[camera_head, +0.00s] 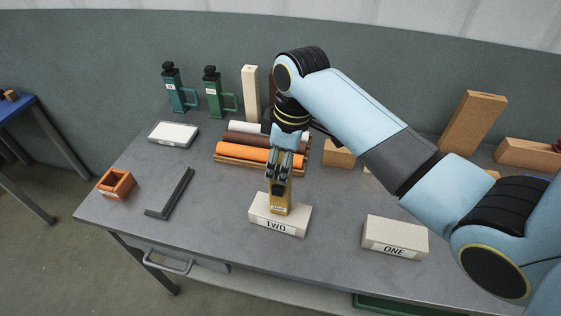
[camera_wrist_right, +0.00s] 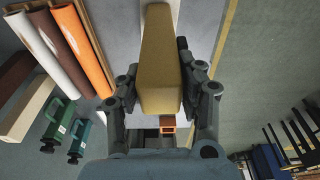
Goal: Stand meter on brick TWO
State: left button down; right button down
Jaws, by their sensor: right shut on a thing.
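The yellow meter (camera_head: 279,198) is upright over the pale brick labelled TWO (camera_head: 264,224). Its lower end appears to meet the brick's top, but I cannot tell if it bears on it. My right gripper (camera_head: 281,178) is shut on the meter's upper part from above. The right wrist view shows the meter (camera_wrist_right: 160,65) between the two fingers of the gripper (camera_wrist_right: 160,90). The pale brick labelled ONE (camera_head: 394,240) lies to the right on the table, with nothing on it. My left gripper is not in view.
Behind TWO lie coloured rolls (camera_head: 244,153) on a wooden rack. A white box (camera_head: 173,134), a dark metal angle (camera_head: 172,194) and an orange box (camera_head: 116,184) are at the left. Two bottles (camera_head: 212,92) and tall blocks stand behind. The table (camera_head: 325,258) is clear between TWO and ONE.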

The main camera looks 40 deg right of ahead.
jog(key=c, duration=0.9)
grip_release()
jog(key=shift+f, duration=0.1)
jog(key=shift+o, duration=0.2)
jog(key=r, duration=0.4)
jog(key=s+d+r, duration=0.1)
jog(key=r, duration=0.3)
jog(key=r+b, duration=0.1)
jog(key=r, duration=0.3)
jog(key=shift+s+d+r, duration=0.1)
jog(key=shift+s+d, duration=0.05)
jog(key=shift+s, duration=0.05)
